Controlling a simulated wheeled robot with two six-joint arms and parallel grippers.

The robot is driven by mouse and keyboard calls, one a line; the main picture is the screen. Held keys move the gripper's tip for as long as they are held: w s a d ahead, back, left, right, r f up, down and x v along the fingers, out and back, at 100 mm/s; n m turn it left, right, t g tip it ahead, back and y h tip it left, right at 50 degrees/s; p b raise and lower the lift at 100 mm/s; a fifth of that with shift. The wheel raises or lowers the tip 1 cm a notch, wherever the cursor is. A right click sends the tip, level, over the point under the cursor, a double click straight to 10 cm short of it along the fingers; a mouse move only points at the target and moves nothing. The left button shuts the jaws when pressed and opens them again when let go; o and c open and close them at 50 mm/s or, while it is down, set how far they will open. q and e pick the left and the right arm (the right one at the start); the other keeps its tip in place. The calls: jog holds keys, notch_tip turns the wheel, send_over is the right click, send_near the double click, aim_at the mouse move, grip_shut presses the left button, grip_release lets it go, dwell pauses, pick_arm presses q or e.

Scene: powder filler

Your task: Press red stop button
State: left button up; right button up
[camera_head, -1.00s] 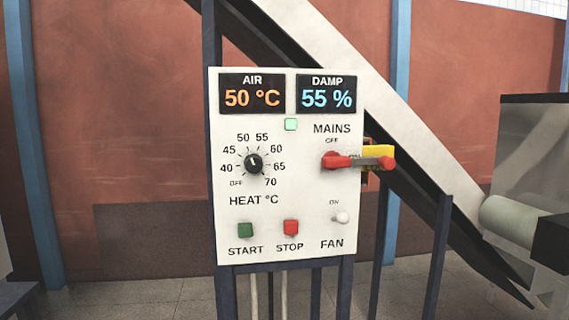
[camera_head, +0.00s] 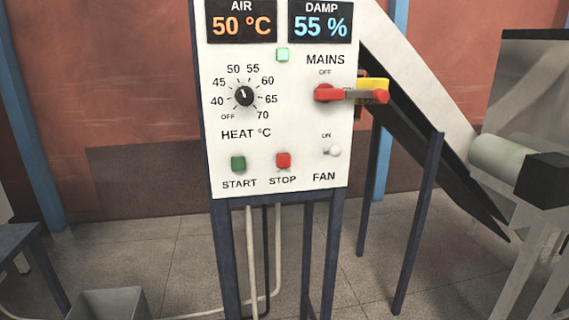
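Nothing covers the stop button. Neither of my grippers shows in the head view.
Above are a black heat knob (camera_head: 244,96), a red mains handle (camera_head: 350,94) sticking out to the right, and a lit green lamp (camera_head: 283,55). The panel stands on dark blue legs (camera_head: 227,250). A grey bin (camera_head: 110,304) is on the floor at lower left.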

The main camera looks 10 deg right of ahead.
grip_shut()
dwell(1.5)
